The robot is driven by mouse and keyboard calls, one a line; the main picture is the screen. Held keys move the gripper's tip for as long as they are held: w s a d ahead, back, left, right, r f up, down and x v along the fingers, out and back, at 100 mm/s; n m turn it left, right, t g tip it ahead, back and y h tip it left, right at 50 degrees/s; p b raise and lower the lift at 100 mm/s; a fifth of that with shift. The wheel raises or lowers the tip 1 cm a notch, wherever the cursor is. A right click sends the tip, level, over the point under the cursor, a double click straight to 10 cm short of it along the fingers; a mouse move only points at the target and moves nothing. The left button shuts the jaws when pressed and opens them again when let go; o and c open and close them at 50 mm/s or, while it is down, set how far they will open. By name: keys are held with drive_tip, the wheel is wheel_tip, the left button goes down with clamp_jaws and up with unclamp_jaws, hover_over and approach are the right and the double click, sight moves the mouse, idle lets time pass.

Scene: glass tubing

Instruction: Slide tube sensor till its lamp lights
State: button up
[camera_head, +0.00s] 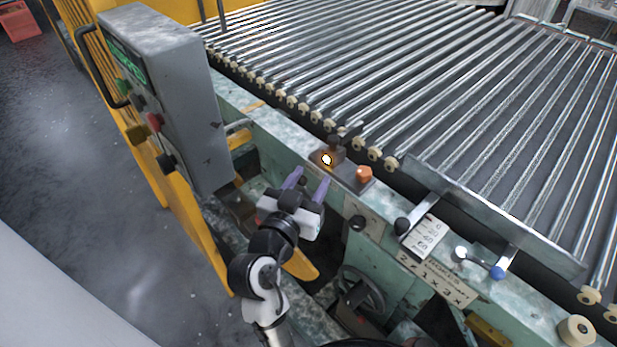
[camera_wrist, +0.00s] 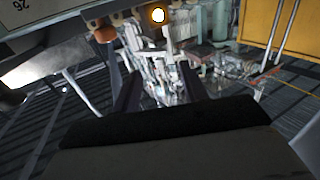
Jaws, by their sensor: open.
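The tube sensor (camera_head: 335,148) is a small dark block on a plate on the green machine rail, beside the ends of the glass tubes. Its round lamp (camera_head: 327,160) glows yellow-orange; the glowing lamp also shows at the top of the wrist view (camera_wrist: 158,15). An orange knob (camera_head: 364,174) sits on the same plate, right of the sensor, and shows in the wrist view (camera_wrist: 104,35). My gripper (camera_head: 307,183) is open and empty, with its purple fingertips in front of the sensor and apart from it. The sensor's mount is partly hidden.
A grey control box (camera_head: 165,95) with buttons stands at the left on a yellow frame. The roller bed of glass tubes (camera_head: 420,80) fills the back. A scale plate (camera_head: 424,238), a blue-knobbed lever (camera_head: 497,272) and a handwheel (camera_head: 362,295) are to the right and below.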

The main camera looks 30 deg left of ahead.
drive_tip(key=shift+a, duration=0.1)
drive_tip(key=c, duration=0.4)
drive_tip(key=shift+w+a+n, duration=0.1)
drive_tip(key=shift+a+n, duration=0.05)
drive_tip(key=shift+n, duration=0.35)
drive_tip(key=shift+c, duration=0.9)
drive_tip(key=shift+w+a+f+n+h+b, duration=0.1)
drive_tip(key=shift+a+n+h+b, duration=0.25)
drive_tip(key=shift+n, duration=0.35)
drive_tip(key=shift+c, duration=1.2)
drive_tip(key=shift+w+a+f+n+b, duration=0.15)
drive_tip(key=shift+a+n+b, duration=0.2)
drive_tip(key=shift+n, duration=0.75)
clamp_jaws()
drive_tip(key=n+h+p, duration=0.1)
drive_tip(key=n+h, duration=0.2)
drive_tip(key=n, duration=0.7)
approach(345, 142)
drive_tip(key=shift+g+y, duration=0.25)
drive_tip(key=shift+g, duration=0.05)
drive_tip(key=w+a+r, duration=0.1)
drive_tip(key=w+a, duration=0.1)
drive_tip(key=w+a+r, duration=0.1)
drive_tip(key=w, duration=0.1)
drive_tip(key=shift+a+r, duration=0.2)
drive_tip(key=shift+r, duration=0.1)
